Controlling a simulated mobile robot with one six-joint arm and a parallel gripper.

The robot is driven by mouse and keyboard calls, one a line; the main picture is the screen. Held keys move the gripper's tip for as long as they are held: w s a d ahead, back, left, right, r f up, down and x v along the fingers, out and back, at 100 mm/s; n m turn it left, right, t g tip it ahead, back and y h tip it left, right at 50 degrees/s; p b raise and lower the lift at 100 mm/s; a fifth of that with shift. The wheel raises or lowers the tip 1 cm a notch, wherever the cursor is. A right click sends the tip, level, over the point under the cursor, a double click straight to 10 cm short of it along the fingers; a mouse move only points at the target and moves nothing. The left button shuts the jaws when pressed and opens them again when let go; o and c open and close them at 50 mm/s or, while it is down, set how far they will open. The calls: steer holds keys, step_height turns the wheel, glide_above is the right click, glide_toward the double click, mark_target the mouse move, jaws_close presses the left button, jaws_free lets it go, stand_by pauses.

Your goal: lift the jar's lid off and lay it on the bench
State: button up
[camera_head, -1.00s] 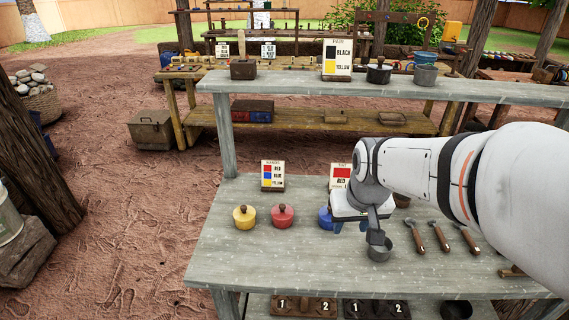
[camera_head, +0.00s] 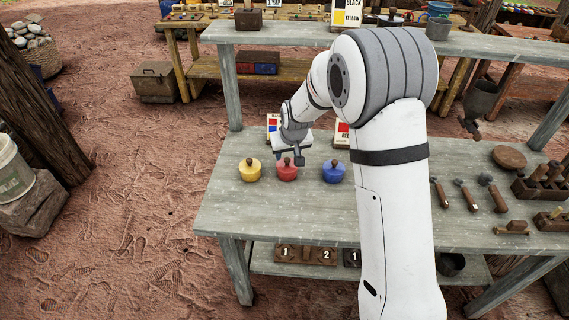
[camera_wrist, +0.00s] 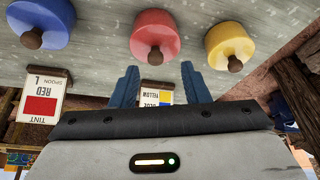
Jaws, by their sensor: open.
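Three lidded round jars with brown knobs stand in a row on the grey wooden bench (camera_head: 240,211): yellow (camera_head: 249,172), red (camera_head: 287,173) and blue (camera_head: 333,174). They also show upside down in the wrist view: yellow (camera_wrist: 228,42), red (camera_wrist: 156,32) and blue (camera_wrist: 42,22). The frames do not single out one jar. My gripper (camera_head: 292,158) is just behind and above the red jar in the head view. In the wrist view its two blue fingers (camera_wrist: 159,66) are apart and empty, with the red jar's knob just beyond the gap.
A colour card (camera_head: 273,124) stands behind the jars; another, marked red (camera_head: 342,134), stands to its right. Spoon-like tools (camera_head: 466,196) and wooden racks (camera_head: 540,184) occupy the bench's right. The bench's front left is bare. My arm hides part of the middle. A raised shelf (camera_head: 290,33) runs behind.

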mark_target(287, 159)
steer(key=shift+w+p+x, duration=0.15)
steer(key=shift+p+x, duration=0.15)
steer(key=shift+x, duration=0.95)
steer(key=shift+w+p+x, duration=0.1)
steer(key=shift+p+x, duration=0.15)
steer(key=shift+x, duration=1)
steer(key=shift+d+r, duration=0.1)
steer(key=shift+d, duration=0.1)
steer(key=shift+c, duration=0.5)
jaws_close()
